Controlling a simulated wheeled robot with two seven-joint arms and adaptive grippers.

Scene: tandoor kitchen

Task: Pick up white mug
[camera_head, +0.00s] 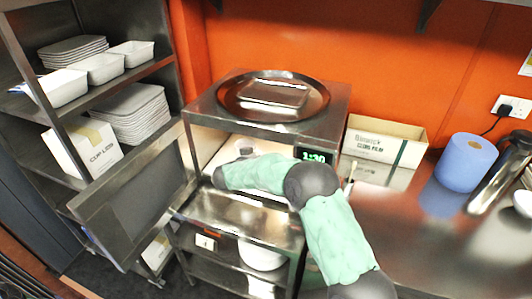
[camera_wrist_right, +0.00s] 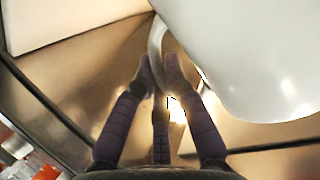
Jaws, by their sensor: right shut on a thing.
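The white mug (camera_wrist_right: 245,60) fills the upper right of the right wrist view, seen very close, with its curved handle (camera_wrist_right: 155,45) toward the fingers. My right gripper (camera_wrist_right: 159,72) has its dark fingers closed on the handle. In the head view my right arm reaches into the open microwave (camera_head: 330,122), whose door (camera_head: 135,200) hangs open to the left. The arm and the oven's top hide most of the inside. A small pale shape (camera_head: 244,148) shows inside, but I cannot tell what it is. My left gripper is out of view.
A round metal tray (camera_head: 230,103) lies on the microwave. A cardboard box (camera_head: 385,141), a blue roll (camera_head: 465,163) and the steel counter (camera_head: 430,240) are to the right. Shelves with white containers (camera_head: 97,68) stand at the left.

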